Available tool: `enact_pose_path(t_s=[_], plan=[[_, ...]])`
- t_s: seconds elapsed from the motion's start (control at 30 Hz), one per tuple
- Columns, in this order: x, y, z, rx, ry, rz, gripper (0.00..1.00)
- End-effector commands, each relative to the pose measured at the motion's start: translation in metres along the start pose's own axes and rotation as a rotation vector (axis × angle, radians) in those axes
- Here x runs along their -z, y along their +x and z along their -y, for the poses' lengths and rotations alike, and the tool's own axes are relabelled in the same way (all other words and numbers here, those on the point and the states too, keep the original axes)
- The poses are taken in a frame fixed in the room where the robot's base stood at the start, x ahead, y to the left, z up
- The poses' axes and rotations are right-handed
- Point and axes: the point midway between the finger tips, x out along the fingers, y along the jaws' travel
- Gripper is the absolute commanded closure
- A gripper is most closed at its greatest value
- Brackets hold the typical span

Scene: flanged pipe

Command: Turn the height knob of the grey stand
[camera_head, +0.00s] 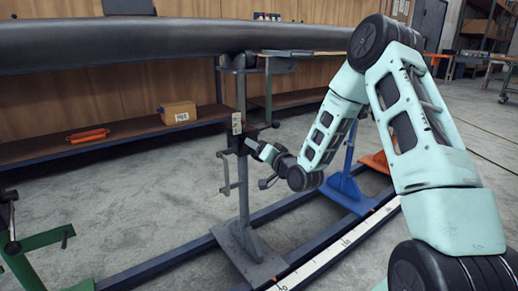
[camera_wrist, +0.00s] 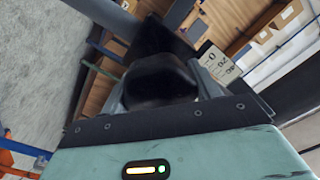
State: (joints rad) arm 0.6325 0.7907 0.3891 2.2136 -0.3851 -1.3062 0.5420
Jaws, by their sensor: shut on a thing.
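The grey stand (camera_head: 244,190) stands upright in the middle of the head view, under a long dark pipe (camera_head: 150,42). My gripper (camera_head: 254,147) reaches the post from the right, at the height of a small scale plate (camera_head: 237,123). In the wrist view, a black rounded knob (camera_wrist: 160,78) sits between the fingers of my gripper (camera_wrist: 162,96), which is shut on it. The numbered scale plate (camera_wrist: 214,62) shows just right of the knob there. In the head view my gripper hides most of the knob.
A blue stand (camera_head: 347,190) and an orange stand (camera_head: 378,162) are behind my arm. A green stand (camera_head: 38,245) is at the lower left. Blue floor rails (camera_head: 150,272) run under the stands. A shelf (camera_head: 130,132) holds a box (camera_head: 178,112) and orange tools (camera_head: 88,135).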

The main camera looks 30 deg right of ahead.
Motion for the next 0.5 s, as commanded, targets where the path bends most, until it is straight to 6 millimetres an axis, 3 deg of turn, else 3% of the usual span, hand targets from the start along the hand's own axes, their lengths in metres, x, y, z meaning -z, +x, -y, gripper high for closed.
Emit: enact_pose_path(t_s=[0.27,0.3,0.37,0.5], plan=[[-0.0018,-0.0011,-0.0014,-0.003,0.001,0.004,0.61],[-0.0018,-0.0011,-0.0014,-0.003,0.001,0.004,0.35],[-0.0017,-0.0011,-0.0014,-0.003,0.001,0.004,0.19],[-0.0012,-0.0007,-0.0009,-0.002,0.0,0.003,0.16]])
